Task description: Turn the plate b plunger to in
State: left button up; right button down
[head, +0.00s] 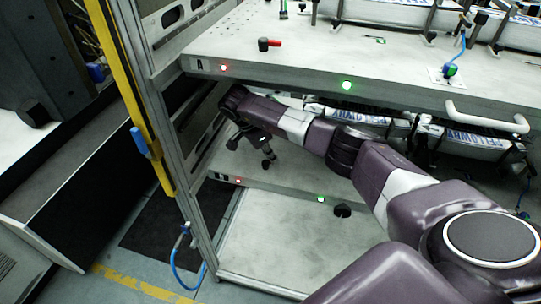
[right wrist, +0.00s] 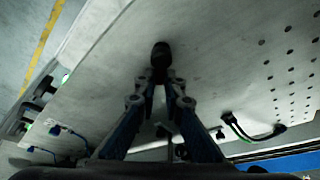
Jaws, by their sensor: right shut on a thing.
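The lower plate (head: 300,188), which I take to be plate b, sits under the upper plate marked A. Its letter is too small to read. My right arm reaches in under the upper plate, and the right gripper (head: 264,150) points down at the lower plate. In the right wrist view the two fingers (right wrist: 161,80) close together on a round black knob (right wrist: 161,53), which I take for the plunger. The knob's lower part is hidden by the fingertips. Whether the plunger is in or out cannot be told. My left gripper is not in view.
The upper plate's front edge (head: 290,76) hangs close above my arm. It carries a black and red knob (head: 268,44). A white handle (head: 487,118) is at right. A grey frame post (head: 165,130) stands at left. The lower plate's left front is mostly bare.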

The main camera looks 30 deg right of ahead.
jog(key=shift+s+m+g+b, duration=0.1)
jog(key=shift+m+g+b, duration=0.2)
jog(key=shift+m+b, duration=0.35)
jog(key=c, duration=2)
grip_release()
jog(key=shift+c, duration=0.2)
jog(key=shift+a+r, duration=0.1)
jog(key=shift+r, duration=0.15)
jog(key=a, duration=0.4)
jog(key=w+a, duration=0.1)
jog(key=a, duration=0.3)
jog(key=w+a, duration=0.1)
jog(key=a, duration=0.3)
jog(key=shift+w+r, duration=0.15)
jog(key=shift+r, duration=0.15)
